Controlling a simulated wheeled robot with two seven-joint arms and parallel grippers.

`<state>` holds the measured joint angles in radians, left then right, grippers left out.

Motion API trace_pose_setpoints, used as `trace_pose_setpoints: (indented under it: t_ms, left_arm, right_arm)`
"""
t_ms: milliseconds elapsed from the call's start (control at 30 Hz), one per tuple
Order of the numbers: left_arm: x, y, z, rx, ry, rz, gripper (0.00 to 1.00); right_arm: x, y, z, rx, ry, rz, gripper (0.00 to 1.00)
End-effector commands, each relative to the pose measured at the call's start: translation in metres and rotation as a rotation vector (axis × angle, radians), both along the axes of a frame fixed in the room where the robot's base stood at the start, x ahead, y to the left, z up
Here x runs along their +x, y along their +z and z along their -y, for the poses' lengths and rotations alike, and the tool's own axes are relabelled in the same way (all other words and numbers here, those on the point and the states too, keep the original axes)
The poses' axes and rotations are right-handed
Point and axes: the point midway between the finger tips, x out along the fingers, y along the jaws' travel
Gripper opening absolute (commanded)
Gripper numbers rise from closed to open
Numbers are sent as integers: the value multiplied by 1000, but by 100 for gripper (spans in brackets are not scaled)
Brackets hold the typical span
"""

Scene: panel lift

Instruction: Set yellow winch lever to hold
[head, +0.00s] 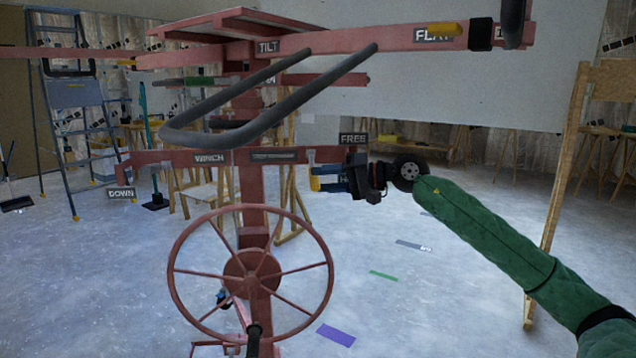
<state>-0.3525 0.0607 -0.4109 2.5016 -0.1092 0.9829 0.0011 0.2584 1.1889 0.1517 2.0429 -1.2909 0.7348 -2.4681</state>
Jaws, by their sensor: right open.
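A yellow piece, apparently the winch lever's grip (315,184), hangs below the bar's right end. My right gripper (322,178) comes from the right on a green-sleeved arm and is open, its blue fingers at the yellow grip. I cannot tell whether they touch it. No HOLD label is readable. My left gripper is not in view.
A large spoked red handwheel (251,275) stands below the bar, and a grey looped handle (260,105) juts out above it. A wooden post (562,170) stands at the right. A blue stepladder (80,110) stands at the left. The floor at lower right is mostly clear.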

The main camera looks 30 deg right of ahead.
Motion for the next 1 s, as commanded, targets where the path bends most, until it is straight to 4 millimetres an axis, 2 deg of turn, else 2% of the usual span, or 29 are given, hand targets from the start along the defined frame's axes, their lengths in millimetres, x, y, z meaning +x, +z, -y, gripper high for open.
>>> trace_pose_setpoints:
  t_ms: [500, 1000]
  left_arm:
    - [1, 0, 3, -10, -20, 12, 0]
    - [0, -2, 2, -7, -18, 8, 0]
  right_arm:
    - [-34, 5, 31, 1, 1, -1, 42]
    - [-37, 6, 33, 1, 0, 0, 42]
